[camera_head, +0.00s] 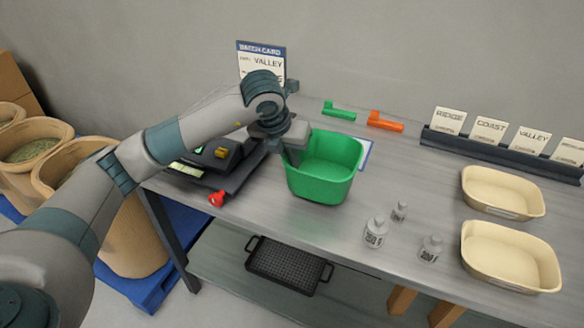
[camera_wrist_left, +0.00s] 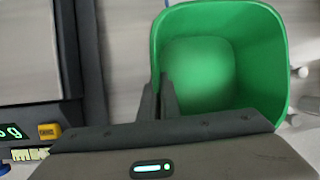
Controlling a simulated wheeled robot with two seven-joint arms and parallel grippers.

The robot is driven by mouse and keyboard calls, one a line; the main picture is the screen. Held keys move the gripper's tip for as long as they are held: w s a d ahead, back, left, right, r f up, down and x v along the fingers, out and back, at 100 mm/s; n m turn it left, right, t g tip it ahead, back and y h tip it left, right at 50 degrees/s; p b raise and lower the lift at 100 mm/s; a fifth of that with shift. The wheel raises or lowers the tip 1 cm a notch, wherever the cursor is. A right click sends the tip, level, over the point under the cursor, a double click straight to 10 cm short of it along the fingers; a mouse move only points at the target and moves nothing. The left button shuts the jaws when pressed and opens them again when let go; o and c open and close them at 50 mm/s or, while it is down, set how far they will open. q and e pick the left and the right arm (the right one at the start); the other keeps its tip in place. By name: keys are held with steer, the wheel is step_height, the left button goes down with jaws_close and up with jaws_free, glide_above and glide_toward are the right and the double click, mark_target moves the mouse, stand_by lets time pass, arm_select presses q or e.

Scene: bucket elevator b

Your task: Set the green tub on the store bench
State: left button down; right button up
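The green tub (camera_head: 322,172) is upright and looks empty, at the middle of the grey bench (camera_head: 262,215), right of the scale. I cannot tell whether it rests on the bench or hangs just above it. My left gripper (camera_head: 292,158) is at the tub's left wall. In the left wrist view its two fingers (camera_wrist_left: 158,98) are close together with the rim of the tub (camera_wrist_left: 215,70) between them, one inside and one outside. My right gripper is in neither view. No bench is labelled as the store bench.
A dark scale (camera_head: 215,158) stands left of the tub. Small grey weights (camera_head: 376,231) and two cream trays (camera_head: 503,193) are to the right. Green (camera_head: 339,111) and orange (camera_head: 386,121) scoops lie behind. A card rack (camera_head: 500,152) stands at the back right. Sacks (camera_head: 125,235) stand left.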

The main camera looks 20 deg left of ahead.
arm_select(q)
step_height(320, 180, down, 3)
steer(key=shift+f+p, duration=0.15)
steer(key=shift+p, duration=0.15)
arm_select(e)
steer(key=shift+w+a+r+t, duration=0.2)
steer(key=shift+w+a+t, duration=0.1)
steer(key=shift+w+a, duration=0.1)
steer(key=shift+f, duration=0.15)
arm_select(q)
steer(key=c, duration=2.4)
jaws_free()
steer(key=shift+f, duration=0.1)
steer(key=shift+c, duration=0.2)
steer(key=o, duration=0.4)
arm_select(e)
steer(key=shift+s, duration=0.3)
arm_select(q)
steer(key=shift+r, duration=0.25)
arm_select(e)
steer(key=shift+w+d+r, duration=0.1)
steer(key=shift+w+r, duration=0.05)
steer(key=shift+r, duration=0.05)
